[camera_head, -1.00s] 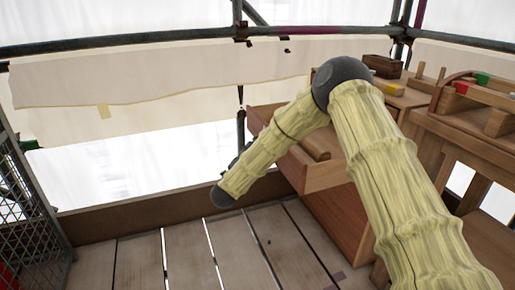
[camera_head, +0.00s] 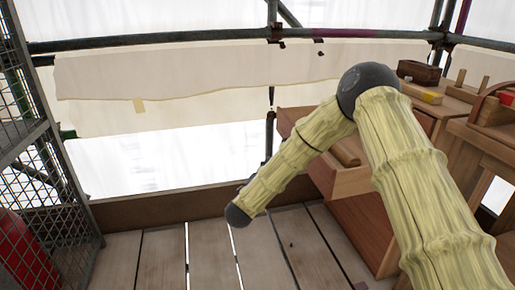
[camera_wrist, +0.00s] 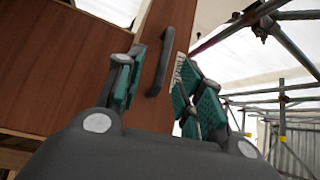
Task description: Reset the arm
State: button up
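My arm, in a pale yellow ribbed sleeve, crosses the right half of the head view, bent at a dark elbow and reaching down left to a dark joint. My gripper is hidden in the head view. In the wrist view my gripper (camera_wrist: 160,92) is open, its two green-padded fingers spread with nothing between the pads. A dark bar handle (camera_wrist: 163,62) on a brown wooden front (camera_wrist: 70,65) shows beyond the gap. I cannot tell how far the fingers are from it.
A wooden workbench (camera_head: 455,105) with a pulled-out drawer (camera_head: 345,182) stands at right, close to my arm. A mesh panel (camera_head: 35,150) with a red object (camera_head: 25,255) behind it is at left. Scaffold rails (camera_head: 150,42) and sheeting close the back.

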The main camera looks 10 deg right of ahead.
jog(key=s+a+f+n+g+y, duration=0.15)
jog(key=s+f+n+y, duration=0.5)
jog(key=f, duration=0.65)
jog(key=s+a+f+n+g+y, duration=0.15)
jog(key=s+f+n+y, duration=0.25)
jog(key=s+f+n, duration=0.55)
jog(key=s+d+f+n+g+y, duration=0.1)
jog(key=s+f+g, duration=0.2)
jog(key=s+f, duration=0.45)
jog(key=s+d+f+n+g, duration=0.1)
jog(key=s+f+n+g, duration=0.1)
jog(key=s+f, duration=0.55)
jog(key=s+d+n+g, duration=0.2)
jog(key=s+g, duration=0.2)
jog(key=s, duration=0.9)
jog(key=s+d+n+g, duration=0.2)
jog(key=s+d+g, duration=0.1)
jog(key=s, duration=0.9)
notch_tip(320, 180, up, 36)
jog(key=p, duration=3.6)
jog(key=shift+w+a+y, duration=0.15)
jog(key=shift+w+y, duration=0.2)
